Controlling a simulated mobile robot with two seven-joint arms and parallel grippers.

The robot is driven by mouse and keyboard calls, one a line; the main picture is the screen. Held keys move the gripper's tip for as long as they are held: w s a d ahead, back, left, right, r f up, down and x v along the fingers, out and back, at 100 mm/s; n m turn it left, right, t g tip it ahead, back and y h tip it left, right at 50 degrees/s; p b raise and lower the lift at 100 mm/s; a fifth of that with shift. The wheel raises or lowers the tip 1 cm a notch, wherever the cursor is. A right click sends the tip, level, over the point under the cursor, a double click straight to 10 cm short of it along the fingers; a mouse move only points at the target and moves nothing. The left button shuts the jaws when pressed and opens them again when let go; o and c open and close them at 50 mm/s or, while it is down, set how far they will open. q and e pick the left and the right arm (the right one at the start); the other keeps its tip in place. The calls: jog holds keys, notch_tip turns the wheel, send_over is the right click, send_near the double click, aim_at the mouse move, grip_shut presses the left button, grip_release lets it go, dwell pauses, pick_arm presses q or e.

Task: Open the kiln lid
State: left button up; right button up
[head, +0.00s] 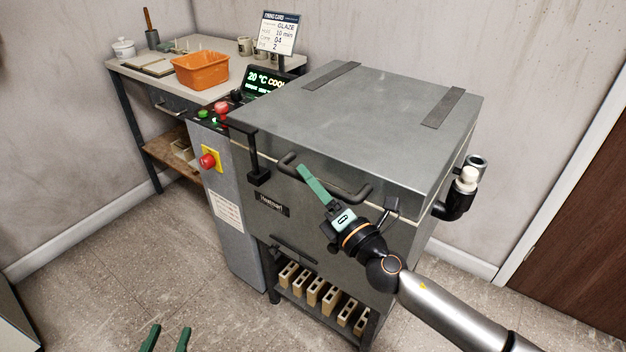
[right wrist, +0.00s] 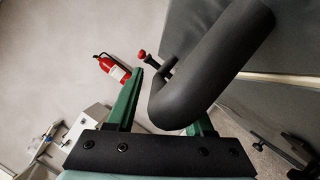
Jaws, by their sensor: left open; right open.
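The grey kiln (head: 330,210) stands in the middle of the head view, and its flat lid (head: 370,100) is down. A black bar handle (head: 356,194) runs along the lid's front edge. My right gripper (head: 309,180) is open at the handle, its green fingers overlapping it in the head view. In the right wrist view the handle's bent tube (right wrist: 215,70) passes between the fingers and hides part of the right finger. I cannot tell whether they touch. My left gripper (head: 166,341) is open and empty, low over the floor at the bottom edge.
A black bracket (head: 257,160) hangs at the lid's front left corner. Left of the kiln are a control display (head: 262,83) reading 20 °C and a red button (head: 208,160). A bench with an orange bin (head: 201,70) stands behind.

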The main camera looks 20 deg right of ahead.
grip_shut()
dwell(0.4)
dwell(1.0)
